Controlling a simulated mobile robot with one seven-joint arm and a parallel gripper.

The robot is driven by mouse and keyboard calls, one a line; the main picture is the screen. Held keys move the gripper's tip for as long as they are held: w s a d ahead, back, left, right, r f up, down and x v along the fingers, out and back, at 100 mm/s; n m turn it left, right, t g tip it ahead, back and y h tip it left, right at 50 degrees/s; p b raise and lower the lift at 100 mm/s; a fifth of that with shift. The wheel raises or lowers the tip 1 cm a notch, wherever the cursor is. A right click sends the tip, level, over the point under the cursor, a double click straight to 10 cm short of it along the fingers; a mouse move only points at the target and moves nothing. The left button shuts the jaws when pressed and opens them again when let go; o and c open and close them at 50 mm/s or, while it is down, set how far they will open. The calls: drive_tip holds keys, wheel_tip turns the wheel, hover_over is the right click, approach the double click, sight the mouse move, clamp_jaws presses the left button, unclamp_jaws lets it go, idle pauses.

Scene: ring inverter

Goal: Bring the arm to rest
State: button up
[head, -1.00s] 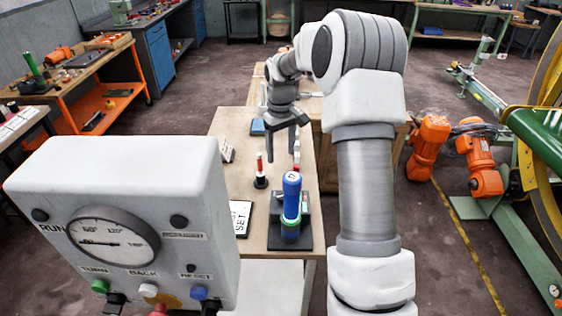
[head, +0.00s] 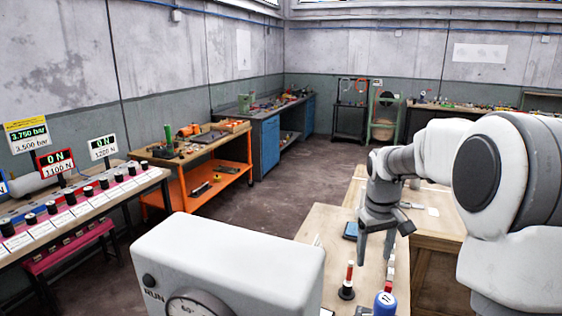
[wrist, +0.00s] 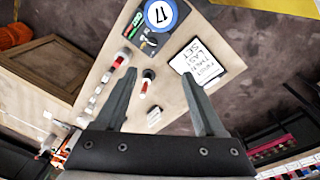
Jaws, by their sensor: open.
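My gripper (head: 376,243) hangs over the wooden table at the right of the head view, fingers pointing down. In the wrist view my gripper (wrist: 160,85) has its two fingers spread wide with nothing between them but the table below. My arm reaches in from the right edge of the head view, bent at the elbow. A red, white and black pin (head: 348,280) stands on the table below the gripper. A blue-capped cylinder marked 17 (wrist: 161,15) stands in its holder, apart from the fingers; its top (head: 385,302) shows at the bottom of the head view.
A white console with a dial (head: 230,262) stands at the front. A sign (wrist: 207,60) lies on the table (wrist: 184,104). An orange workbench (head: 205,160) and a bench with several black knobs (head: 70,215) stand to the left. Open floor (head: 262,208) lies between.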

drive_tip(key=s+a+r+m+t, duration=0.15)
drive_tip(key=s+a+r, duration=0.35)
drive_tip(key=s+r, duration=0.6)
drive_tip(key=s+a+f+t, duration=0.1)
drive_tip(key=s, duration=0.7)
drive_tip(key=s+a+f+t, duration=0.2)
drive_tip(key=s, duration=0.5)
drive_tip(key=shift+s+m+y, duration=0.3)
drive_tip(key=shift+s+m, duration=0.05)
drive_tip(key=shift+a, duration=0.1)
